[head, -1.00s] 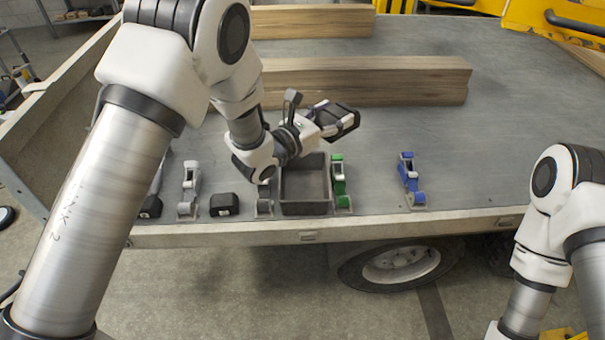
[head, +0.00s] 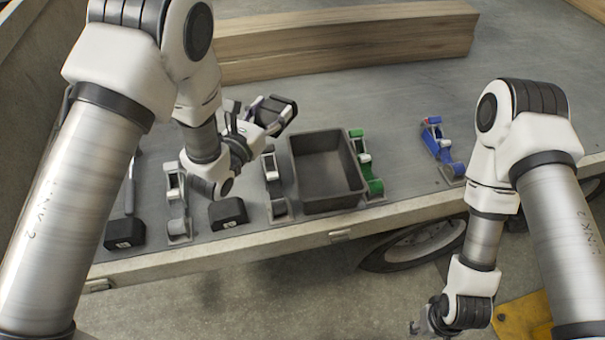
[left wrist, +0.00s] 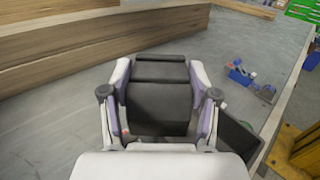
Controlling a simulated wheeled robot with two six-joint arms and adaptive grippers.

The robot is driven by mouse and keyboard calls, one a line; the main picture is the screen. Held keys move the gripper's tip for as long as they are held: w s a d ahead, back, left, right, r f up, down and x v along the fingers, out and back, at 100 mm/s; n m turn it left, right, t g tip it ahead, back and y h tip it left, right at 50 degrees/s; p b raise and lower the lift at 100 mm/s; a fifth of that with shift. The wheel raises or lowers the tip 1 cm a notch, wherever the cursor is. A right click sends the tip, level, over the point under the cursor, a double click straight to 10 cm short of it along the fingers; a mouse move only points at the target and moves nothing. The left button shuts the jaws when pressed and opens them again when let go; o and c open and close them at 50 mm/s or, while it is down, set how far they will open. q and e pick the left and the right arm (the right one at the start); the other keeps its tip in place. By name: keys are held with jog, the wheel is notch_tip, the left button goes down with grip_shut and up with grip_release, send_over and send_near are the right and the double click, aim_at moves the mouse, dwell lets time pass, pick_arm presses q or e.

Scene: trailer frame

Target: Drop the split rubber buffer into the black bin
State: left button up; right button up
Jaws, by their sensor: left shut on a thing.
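My left gripper (head: 268,114) is shut on a black block, the rubber buffer (head: 277,110), held above the trailer bed behind and left of the bin. In the left wrist view the buffer (left wrist: 160,100) fills the space between the two pale fingers; I cannot make out its split. The black bin (head: 348,195) is an open, empty box near the bed's front edge. In the left wrist view part of the bin (left wrist: 238,140) shows right of the gripper. My right gripper (head: 430,322) hangs low at the bottom of the head view, its fingers hardly visible.
Two other black blocks (head: 228,212) (head: 123,233) lie left of the bin. Grey clamps (head: 177,200) (head: 273,180) stand among them. A green clamp (head: 367,165) stands against the bin's right side, a blue clamp (head: 440,150) farther right. Timber (head: 350,42) lies behind.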

pick_arm(q)
jog(key=w+d+f+m+g+h+b, duration=0.25)
jog(key=d+m+g+h+b, duration=0.45)
jog(key=b, duration=0.5)
notch_tip(320, 180, down, 7)
jog(key=s+d+m+g+h+b, duration=0.1)
jog(key=m+g+b, duration=0.4)
jog(key=b, duration=0.6)
jog(key=shift+d+g+h+b, duration=0.3)
jog(key=shift+d+g+h, duration=0.25)
jog(key=shift+g+h, duration=0.6)
jog(key=o, duration=1.5)
jog(key=shift+r, duration=0.1)
jog(key=shift+c, duration=0.2)
jog(key=s+a, duration=0.1)
jog(key=a, duration=1.1)
jog(key=shift+s, duration=0.3)
